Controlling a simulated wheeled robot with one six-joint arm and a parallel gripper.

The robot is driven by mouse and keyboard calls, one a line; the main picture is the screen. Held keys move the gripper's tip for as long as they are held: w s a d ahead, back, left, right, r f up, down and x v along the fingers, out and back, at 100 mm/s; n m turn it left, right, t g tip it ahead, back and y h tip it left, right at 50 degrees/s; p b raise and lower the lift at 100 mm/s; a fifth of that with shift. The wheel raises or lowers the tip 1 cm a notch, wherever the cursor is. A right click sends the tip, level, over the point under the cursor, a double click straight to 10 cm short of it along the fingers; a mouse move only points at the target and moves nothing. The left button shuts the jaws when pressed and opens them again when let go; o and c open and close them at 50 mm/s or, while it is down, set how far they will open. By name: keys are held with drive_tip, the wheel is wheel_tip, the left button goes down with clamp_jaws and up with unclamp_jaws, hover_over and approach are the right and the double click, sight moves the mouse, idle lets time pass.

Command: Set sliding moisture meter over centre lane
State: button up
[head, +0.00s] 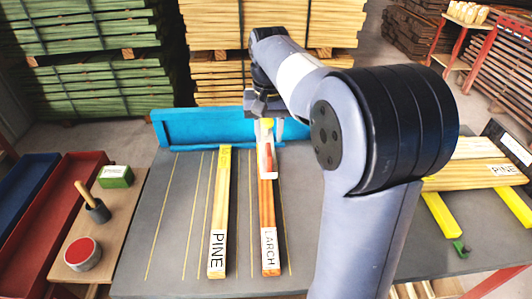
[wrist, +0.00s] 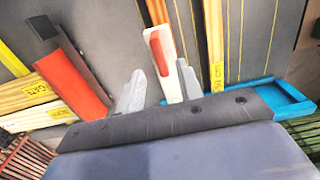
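The sliding moisture meter (head: 268,173), white with a red grip, sits at the far end of the board labelled LARCH (head: 267,225), in the right-hand lane. It also shows in the wrist view (wrist: 162,50) between my fingers. My gripper (head: 266,133) is over the meter's far end. In the wrist view my fingers (wrist: 160,72) stand apart on either side of the meter, with a visible gap on the left, so it looks open. The board labelled PINE (head: 218,210) lies in the middle lane with no meter on it. The left lane is bare.
A blue tray (head: 190,128) runs along the table's far edge. More boards (head: 468,178) lie on yellow supports at right. My arm covers the table's right-middle part.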

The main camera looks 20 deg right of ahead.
sight(268, 150)
wheel_tip(268, 150, down, 8)
drive_tip(key=shift+r, duration=0.1)
drive_tip(key=shift+c, duration=0.2)
clamp_jaws()
idle(0.3)
drive_tip(key=shift+a, duration=0.1)
